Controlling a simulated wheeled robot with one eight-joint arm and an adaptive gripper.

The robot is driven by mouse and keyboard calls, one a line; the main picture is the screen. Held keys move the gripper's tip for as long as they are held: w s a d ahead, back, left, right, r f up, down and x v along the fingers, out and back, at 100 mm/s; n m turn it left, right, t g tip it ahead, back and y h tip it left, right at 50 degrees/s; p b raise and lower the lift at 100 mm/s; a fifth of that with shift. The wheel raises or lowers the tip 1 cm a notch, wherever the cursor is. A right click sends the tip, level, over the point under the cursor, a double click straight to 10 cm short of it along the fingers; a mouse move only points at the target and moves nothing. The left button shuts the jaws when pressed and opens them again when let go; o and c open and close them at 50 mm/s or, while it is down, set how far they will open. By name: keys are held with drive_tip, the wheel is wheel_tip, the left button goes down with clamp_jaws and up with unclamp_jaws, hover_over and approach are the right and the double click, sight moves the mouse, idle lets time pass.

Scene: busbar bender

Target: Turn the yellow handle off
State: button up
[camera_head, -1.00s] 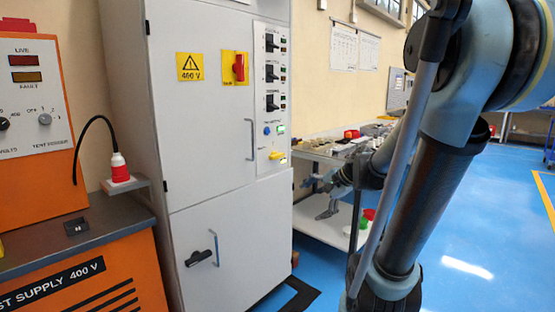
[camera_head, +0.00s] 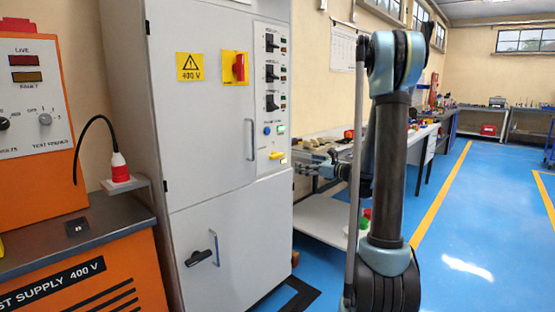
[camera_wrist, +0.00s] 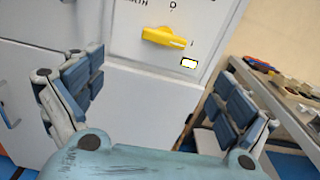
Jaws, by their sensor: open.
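The yellow handle (camera_head: 277,155) is a small rotary knob low on the control strip of the grey cabinet. In the wrist view the yellow handle (camera_wrist: 163,37) lies roughly level, its pale line pointing right to a mark like "I", with a mark like "O" above. My gripper (camera_wrist: 158,100) is open and empty, its blue pads wide apart. The handle shows above and between the fingers, with a gap; nothing is touched. In the head view my gripper (camera_head: 308,165) is small, just right of the cabinet, at about the handle's height.
The cabinet (camera_head: 205,140) has a door handle (camera_head: 251,140) left of the strip and a red switch (camera_head: 238,67) higher up. A bench (camera_wrist: 285,115) with small parts stands close on the right. An orange test supply (camera_head: 110,285) stands at left. Blue floor is open at right.

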sight(279, 156)
drive_tip(key=shift+m, duration=0.3)
drive_tip(key=x, duration=1.7)
drive_tip(key=shift+w+r, duration=0.35)
drive_tip(key=shift+w, duration=0.2)
drive_tip(key=c, duration=1.1)
